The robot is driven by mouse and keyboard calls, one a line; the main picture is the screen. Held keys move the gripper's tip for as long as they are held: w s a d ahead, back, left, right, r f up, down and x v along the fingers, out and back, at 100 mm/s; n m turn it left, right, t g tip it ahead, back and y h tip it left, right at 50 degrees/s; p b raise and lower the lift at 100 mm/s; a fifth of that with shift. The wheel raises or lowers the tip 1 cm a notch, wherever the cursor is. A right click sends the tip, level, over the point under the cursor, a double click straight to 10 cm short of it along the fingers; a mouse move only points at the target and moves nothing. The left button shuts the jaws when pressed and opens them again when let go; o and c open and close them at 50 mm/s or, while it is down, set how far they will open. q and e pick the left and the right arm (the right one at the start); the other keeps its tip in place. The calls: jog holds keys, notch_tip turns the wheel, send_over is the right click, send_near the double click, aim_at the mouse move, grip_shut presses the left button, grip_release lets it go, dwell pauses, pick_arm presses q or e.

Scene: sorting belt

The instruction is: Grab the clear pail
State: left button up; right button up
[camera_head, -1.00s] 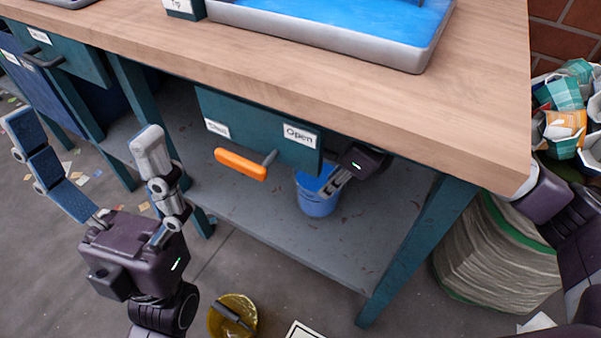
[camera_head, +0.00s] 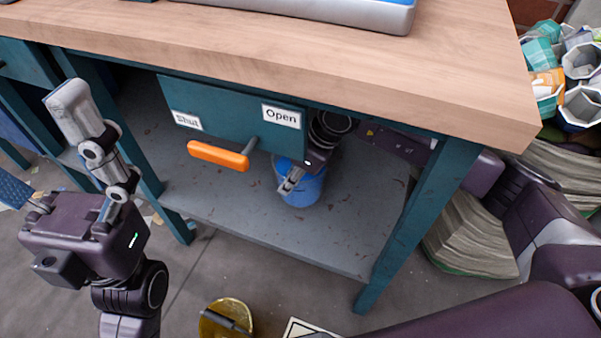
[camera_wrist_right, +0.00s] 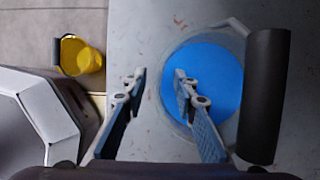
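The clear pail (camera_head: 303,190) stands upright on the grey lower shelf under the bench, with blue showing inside. In the right wrist view the pail (camera_wrist_right: 171,55) has a see-through rim and a dark handle grip (camera_wrist_right: 264,95) at its right. My right gripper (camera_wrist_right: 160,82) is open: one finger is left of the pail, outside the rim, and the other shows over the blue inside. I cannot tell whether either touches. In the head view the right gripper (camera_head: 290,181) partly covers the pail. My left gripper (camera_head: 45,148) is open and empty at the left, away from the pail.
A teal panel (camera_head: 225,117) with "Shut" and "Open" labels and an orange handle (camera_head: 218,156) hangs above the shelf (camera_head: 235,205). A bench leg (camera_head: 410,230) stands right of the pail. A yellow pail (camera_head: 237,310) is on the floor, also in the wrist view (camera_wrist_right: 88,60).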

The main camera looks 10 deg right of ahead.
jog(key=shift+c, duration=0.6)
grip_shut()
jog(key=shift+r, duration=0.15)
